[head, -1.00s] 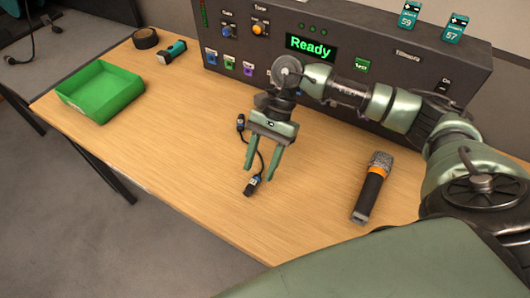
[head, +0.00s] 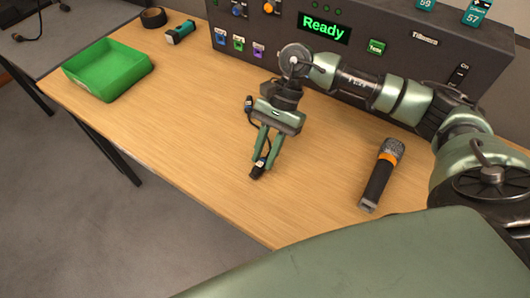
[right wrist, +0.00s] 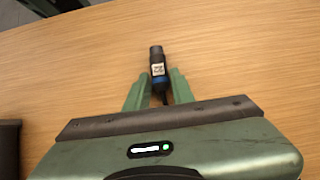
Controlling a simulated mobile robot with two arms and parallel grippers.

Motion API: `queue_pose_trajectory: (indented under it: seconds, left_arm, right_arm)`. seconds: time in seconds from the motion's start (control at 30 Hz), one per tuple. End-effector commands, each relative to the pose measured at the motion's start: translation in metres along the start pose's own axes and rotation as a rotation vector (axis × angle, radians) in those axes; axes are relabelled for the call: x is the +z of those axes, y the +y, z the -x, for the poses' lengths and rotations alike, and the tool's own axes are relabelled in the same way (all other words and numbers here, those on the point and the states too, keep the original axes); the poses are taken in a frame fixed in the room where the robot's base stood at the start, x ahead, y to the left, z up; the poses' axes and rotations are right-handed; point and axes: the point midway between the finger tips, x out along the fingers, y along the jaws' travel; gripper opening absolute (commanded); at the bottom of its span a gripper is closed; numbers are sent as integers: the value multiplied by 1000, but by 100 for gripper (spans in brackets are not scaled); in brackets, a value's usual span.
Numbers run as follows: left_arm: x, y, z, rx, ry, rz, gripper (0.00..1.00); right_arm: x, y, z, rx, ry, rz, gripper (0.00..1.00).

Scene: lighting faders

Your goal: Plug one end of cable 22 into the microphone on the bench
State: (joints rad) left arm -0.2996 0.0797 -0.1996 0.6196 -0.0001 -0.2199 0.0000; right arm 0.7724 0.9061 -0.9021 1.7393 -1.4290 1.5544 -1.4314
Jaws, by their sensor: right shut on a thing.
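A short black cable has a plug at each end. Its near plug (head: 258,170), with a white label and a blue band, also shows in the right wrist view (right wrist: 158,66); the label's number is too small to read. My right gripper (head: 266,164) is shut on this plug, the fingers on either side of it, low over the bench. The other plug (head: 248,103) is beside the gripper's body, on its left. The microphone (head: 381,174), grey-headed with an orange band, lies on the bench to the right of the gripper, apart from it. My left gripper is out of view.
A dark console (head: 400,62) with a green "Ready" display stands along the back of the wooden bench (head: 190,130). A green tray (head: 105,68), a roll of tape (head: 153,17) and a teal-and-black object (head: 180,32) are at the left. The bench left of the gripper is clear.

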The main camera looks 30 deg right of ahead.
Motion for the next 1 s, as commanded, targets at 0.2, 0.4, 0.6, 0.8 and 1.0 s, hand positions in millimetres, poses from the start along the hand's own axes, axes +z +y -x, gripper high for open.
queue_pose_trajectory:
  seconds: [0.2, 0.4, 0.6, 0.8, 1.0]
  left_arm:
    - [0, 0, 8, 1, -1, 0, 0]
    - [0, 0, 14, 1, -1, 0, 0]
    - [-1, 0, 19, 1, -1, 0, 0]
    - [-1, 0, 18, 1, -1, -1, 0]
    - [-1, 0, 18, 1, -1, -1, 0]
  right_arm:
    - [10, -1, 15, -3, 2, 2, 0]
    - [19, 0, 28, -2, 1, 1, 0]
    - [27, 0, 39, -2, 0, 1, 0]
    - [27, 0, 40, -1, 0, 0, 0]
    - [31, -1, 40, 19, 2, 32, 0]
